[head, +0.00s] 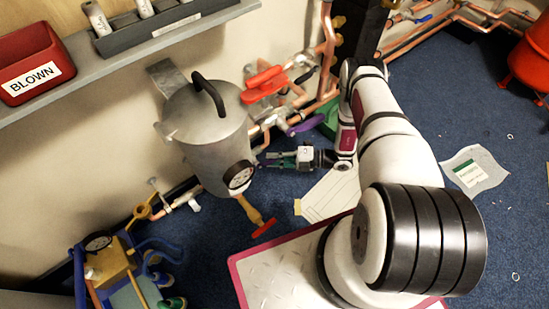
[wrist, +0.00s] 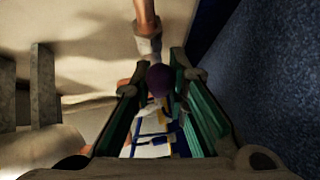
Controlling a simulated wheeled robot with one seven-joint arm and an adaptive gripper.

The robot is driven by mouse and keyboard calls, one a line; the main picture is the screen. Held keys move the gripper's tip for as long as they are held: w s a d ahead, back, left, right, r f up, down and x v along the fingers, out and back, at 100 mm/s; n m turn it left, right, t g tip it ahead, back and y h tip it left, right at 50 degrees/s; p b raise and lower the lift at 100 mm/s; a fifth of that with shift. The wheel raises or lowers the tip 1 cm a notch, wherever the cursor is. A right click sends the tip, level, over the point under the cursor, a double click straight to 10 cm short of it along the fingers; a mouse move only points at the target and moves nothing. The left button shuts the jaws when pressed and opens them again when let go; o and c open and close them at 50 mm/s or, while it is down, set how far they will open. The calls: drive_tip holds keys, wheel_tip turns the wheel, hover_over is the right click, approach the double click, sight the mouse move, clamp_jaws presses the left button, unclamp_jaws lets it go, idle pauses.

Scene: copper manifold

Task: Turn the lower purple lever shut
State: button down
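A purple lever (head: 305,126) shows in the head view on the copper pipework, right of the grey metal canister. My gripper (head: 267,161) is lower and left of it in that view, pointing left beside the canister. In the wrist view, a dark purple rounded end (wrist: 158,78) lies between my two green-lined fingers, below a pale fitting on a copper pipe. The fingers stand apart, with gaps visible at the purple end. Whether this is the same lever as in the head view, I cannot tell. Most of its length is hidden.
The grey canister (head: 205,130) with a gauge stands close to my gripper. Red levers (head: 263,85) sit above on the pipes. A red-handled valve (head: 263,228) is below the canister. Sheets of paper (head: 330,195) lie on the blue floor.

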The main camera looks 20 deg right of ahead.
drive_tip(key=shift+f, duration=0.1)
drive_tip(key=shift+f+m+t+y, duration=0.3)
drive_tip(key=shift+f+m+y, duration=0.25)
drive_tip(key=shift+m+y, duration=0.15)
drive_tip(key=shift+a+f+m+t+y, duration=0.25)
drive_tip(key=shift+f+m+t+y, duration=0.4)
drive_tip(key=shift+m, duration=0.25)
drive_tip(key=shift+r, duration=0.1)
drive_tip(key=c, duration=1.6)
unclamp_jaws()
drive_tip(key=shift+o, duration=0.2)
drive_tip(key=shift+s+d, duration=0.1)
drive_tip(key=v, duration=0.7)
drive_tip(key=shift+d, duration=0.2)
